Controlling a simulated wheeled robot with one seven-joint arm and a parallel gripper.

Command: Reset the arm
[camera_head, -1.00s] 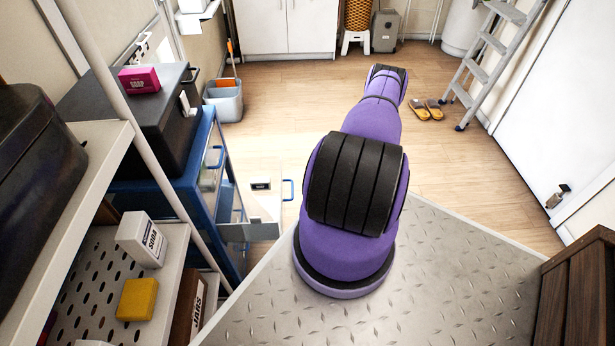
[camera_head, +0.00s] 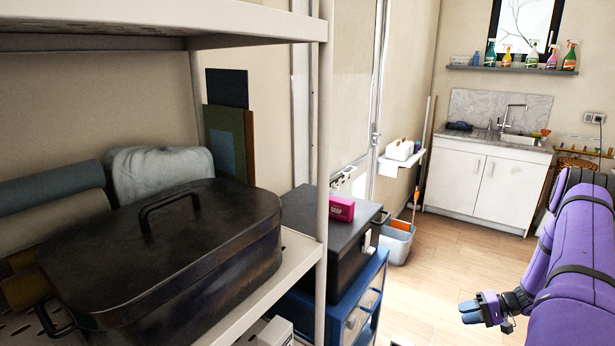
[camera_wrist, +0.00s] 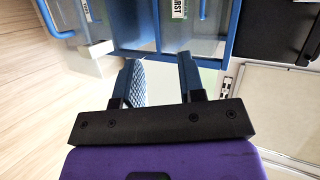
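My purple arm (camera_head: 580,262) is at the right edge of the head view, bent, with my gripper (camera_head: 466,312) low and pointing left. In the wrist view my gripper (camera_wrist: 158,72) has two blue fingers standing apart, with nothing visible between them. It is open and empty, in front of a blue-framed drawer unit (camera_wrist: 225,60). The same blue unit (camera_head: 372,285) shows in the head view to the left of my gripper.
A shelving rack (camera_head: 318,150) fills the left, holding a dark lidded roasting pan (camera_head: 190,235). A black case (camera_head: 325,235) with a pink box (camera_head: 341,208) sits on the blue unit. A grey bucket (camera_head: 396,243) stands behind. The floor (camera_head: 455,260) in the middle is clear.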

